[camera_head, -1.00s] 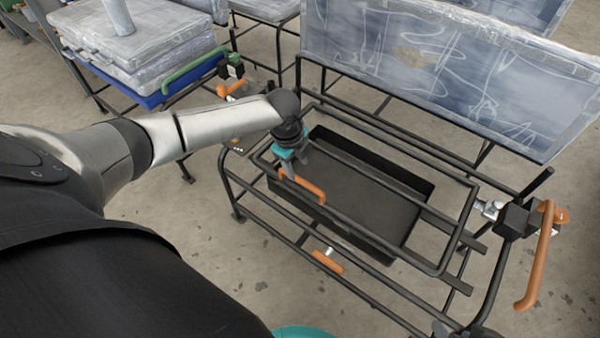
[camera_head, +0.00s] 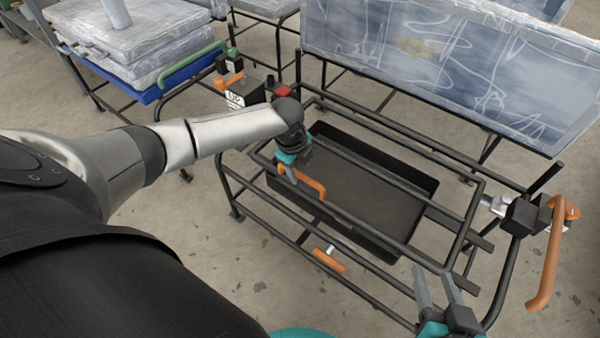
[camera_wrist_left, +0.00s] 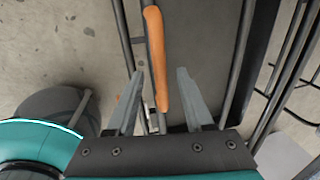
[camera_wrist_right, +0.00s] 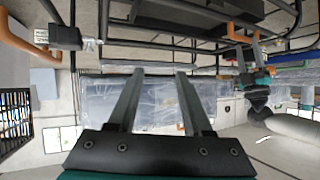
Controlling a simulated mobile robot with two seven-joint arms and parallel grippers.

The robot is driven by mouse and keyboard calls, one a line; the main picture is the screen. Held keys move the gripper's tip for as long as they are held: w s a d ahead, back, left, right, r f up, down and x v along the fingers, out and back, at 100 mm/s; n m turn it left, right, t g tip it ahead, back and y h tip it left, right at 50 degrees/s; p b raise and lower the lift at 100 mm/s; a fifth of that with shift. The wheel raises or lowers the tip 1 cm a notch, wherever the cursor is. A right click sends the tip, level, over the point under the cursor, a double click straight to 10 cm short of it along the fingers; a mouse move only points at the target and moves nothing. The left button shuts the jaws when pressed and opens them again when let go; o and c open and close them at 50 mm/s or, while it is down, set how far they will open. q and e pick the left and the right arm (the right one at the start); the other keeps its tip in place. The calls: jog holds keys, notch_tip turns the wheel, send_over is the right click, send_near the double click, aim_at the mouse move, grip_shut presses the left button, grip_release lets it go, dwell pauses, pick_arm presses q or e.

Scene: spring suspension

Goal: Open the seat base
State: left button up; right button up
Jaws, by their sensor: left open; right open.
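The seat base is a black tubular frame (camera_head: 470,222) over a dark tray (camera_head: 375,205). An orange handle (camera_head: 312,186) is on its front bar. My left gripper (camera_head: 290,174) is at the left end of this handle. In the left wrist view, the open fingers (camera_wrist_left: 159,73) stand on either side of the handle (camera_wrist_left: 155,45), with visible gaps. My right gripper (camera_head: 436,272) is open and empty near the frame's front right. In the right wrist view, nothing is between its fingers (camera_wrist_right: 159,73).
A smaller orange handle (camera_head: 329,260) is on the lower front rail. A large orange lever (camera_head: 548,260) stands at the right end. A plastic-wrapped backrest (camera_head: 440,70) rises behind. Wrapped cushions (camera_head: 135,45) on a blue base are at the back left.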

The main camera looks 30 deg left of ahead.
pick_arm(q)
jog(key=shift+w+f+b, duration=0.15)
jog(key=shift+f+b, duration=0.2)
jog(key=shift+f, duration=0.25)
pick_arm(e)
jog(key=shift+w+a+r+t+y, duration=0.1)
jog(key=shift+a+r+t+y, duration=0.25)
jog(key=shift+a+t, duration=0.35)
pick_arm(q)
jog(key=shift+c, duration=0.3)
grip_shut()
dwell(0.3)
